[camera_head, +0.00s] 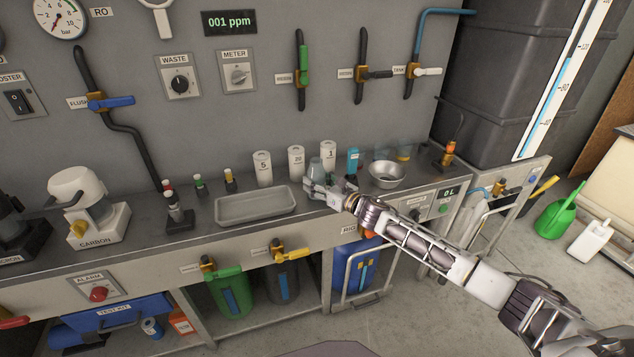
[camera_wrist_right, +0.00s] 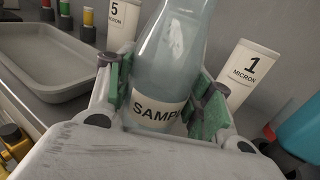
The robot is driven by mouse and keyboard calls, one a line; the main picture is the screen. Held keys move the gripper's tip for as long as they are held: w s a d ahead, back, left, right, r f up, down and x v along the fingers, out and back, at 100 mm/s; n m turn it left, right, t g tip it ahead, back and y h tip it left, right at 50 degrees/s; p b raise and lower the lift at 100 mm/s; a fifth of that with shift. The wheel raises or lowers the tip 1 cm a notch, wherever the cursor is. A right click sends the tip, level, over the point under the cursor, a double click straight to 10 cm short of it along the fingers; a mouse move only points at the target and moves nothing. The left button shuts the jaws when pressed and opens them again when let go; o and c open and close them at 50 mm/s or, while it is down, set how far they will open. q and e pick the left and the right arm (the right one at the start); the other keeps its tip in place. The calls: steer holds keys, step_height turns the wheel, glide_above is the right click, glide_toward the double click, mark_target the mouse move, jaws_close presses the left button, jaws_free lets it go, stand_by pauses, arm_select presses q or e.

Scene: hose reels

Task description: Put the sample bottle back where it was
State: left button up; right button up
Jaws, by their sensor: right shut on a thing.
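The sample bottle (camera_wrist_right: 172,55) is a pale translucent bottle with a cream label reading "SAMP…". It is upright between the green-padded fingers of my right gripper (camera_wrist_right: 165,105), which is shut on it. My left gripper is not in view.
The grey tray (camera_head: 255,206) lies left of the gripper. White filter cartridges marked 5 (camera_head: 262,169) and 1 (camera_head: 328,154) stand behind. The counter's front edge is close under my right arm.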

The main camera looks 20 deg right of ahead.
steer(key=o, duration=1.1)
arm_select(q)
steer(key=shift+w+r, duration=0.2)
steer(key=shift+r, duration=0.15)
arm_select(e)
steer(key=shift+o, duration=0.2)
steer(key=shift+f, duration=0.1)
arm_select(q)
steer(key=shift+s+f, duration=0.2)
